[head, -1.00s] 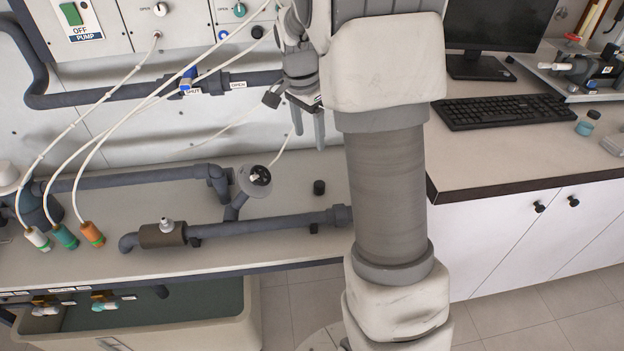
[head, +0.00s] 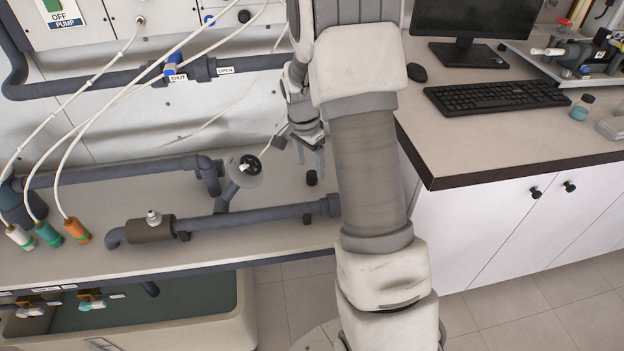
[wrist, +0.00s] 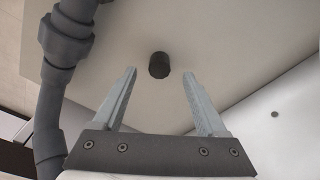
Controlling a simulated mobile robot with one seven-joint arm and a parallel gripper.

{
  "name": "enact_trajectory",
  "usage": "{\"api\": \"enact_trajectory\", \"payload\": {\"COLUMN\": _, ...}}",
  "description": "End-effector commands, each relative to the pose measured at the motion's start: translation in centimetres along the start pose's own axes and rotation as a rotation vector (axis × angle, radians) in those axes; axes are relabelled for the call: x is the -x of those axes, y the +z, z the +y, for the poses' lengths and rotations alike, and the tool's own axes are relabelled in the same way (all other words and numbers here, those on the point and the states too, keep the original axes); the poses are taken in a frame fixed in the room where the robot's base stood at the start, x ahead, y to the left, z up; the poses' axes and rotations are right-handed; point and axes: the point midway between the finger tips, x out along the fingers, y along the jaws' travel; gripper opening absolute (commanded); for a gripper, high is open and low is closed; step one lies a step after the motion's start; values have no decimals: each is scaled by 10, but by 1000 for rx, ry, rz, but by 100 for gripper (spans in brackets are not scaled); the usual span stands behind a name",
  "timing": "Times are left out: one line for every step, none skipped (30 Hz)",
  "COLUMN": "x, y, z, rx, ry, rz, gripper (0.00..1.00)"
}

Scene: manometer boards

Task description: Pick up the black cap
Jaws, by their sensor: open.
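The black cap (head: 312,178) is a small dark cylinder standing on the light bench top, just behind the right end of the grey pipe. In the wrist view the cap (wrist: 159,65) shows ahead of the fingertips, roughly midway between them. My gripper (head: 310,158) is open and empty, its fingers pointing down close above the cap in the head view. In the wrist view both fingers of my gripper (wrist: 159,73) are spread wide, with the cap apart from them.
A grey pipe (head: 260,216) with a brown fitting (head: 150,229) runs in front of the cap. A round grey fitting (head: 245,170) stands to its left. The dark-edged counter (head: 480,165) with a keyboard (head: 497,96) is at the right. Bench surface around the cap is bare.

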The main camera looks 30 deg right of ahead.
Motion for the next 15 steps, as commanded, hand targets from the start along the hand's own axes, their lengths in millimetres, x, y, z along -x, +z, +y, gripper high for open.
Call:
{"api": "enact_trajectory", "payload": {"x": -12, "y": -1, "z": 2, "rx": 0, "ry": 4, "rz": -2, "gripper": 75}}
{"api": "enact_trajectory", "payload": {"x": -17, "y": 0, "z": 2, "rx": 1, "ry": 4, "rz": -2, "gripper": 75}}
{"api": "enact_trajectory", "payload": {"x": -21, "y": 0, "z": 1, "rx": 2, "ry": 2, "rz": -1, "gripper": 75}}
{"api": "enact_trajectory", "payload": {"x": -24, "y": 0, "z": 1, "rx": 2, "ry": 2, "rz": -1, "gripper": 75}}
{"api": "enact_trajectory", "payload": {"x": -26, "y": 0, "z": 1, "rx": 2, "ry": 2, "rz": -1, "gripper": 75}}
{"api": "enact_trajectory", "payload": {"x": -27, "y": 0, "z": 1, "rx": 2, "ry": 2, "rz": -1, "gripper": 75}}
{"api": "enact_trajectory", "payload": {"x": -27, "y": 0, "z": 1, "rx": 2, "ry": 1, "rz": -1, "gripper": 75}}
{"api": "enact_trajectory", "payload": {"x": -27, "y": -1, "z": 1, "rx": 2, "ry": 1, "rz": -1, "gripper": 75}}
{"api": "enact_trajectory", "payload": {"x": -26, "y": -1, "z": 1, "rx": 2, "ry": 1, "rz": -1, "gripper": 75}}
{"api": "enact_trajectory", "payload": {"x": -26, "y": -1, "z": 1, "rx": 1, "ry": 1, "rz": -1, "gripper": 75}}
{"api": "enact_trajectory", "payload": {"x": -26, "y": -1, "z": 1, "rx": 1, "ry": 1, "rz": -1, "gripper": 75}}
{"api": "enact_trajectory", "payload": {"x": -26, "y": -1, "z": 1, "rx": 1, "ry": 1, "rz": 0, "gripper": 71}}
{"api": "enact_trajectory", "payload": {"x": -26, "y": -1, "z": 1, "rx": 1, "ry": 1, "rz": 0, "gripper": 66}}
{"api": "enact_trajectory", "payload": {"x": -26, "y": -1, "z": 1, "rx": 1, "ry": 1, "rz": 0, "gripper": 60}}
{"api": "enact_trajectory", "payload": {"x": -26, "y": -1, "z": 1, "rx": 1, "ry": 1, "rz": 0, "gripper": 53}}
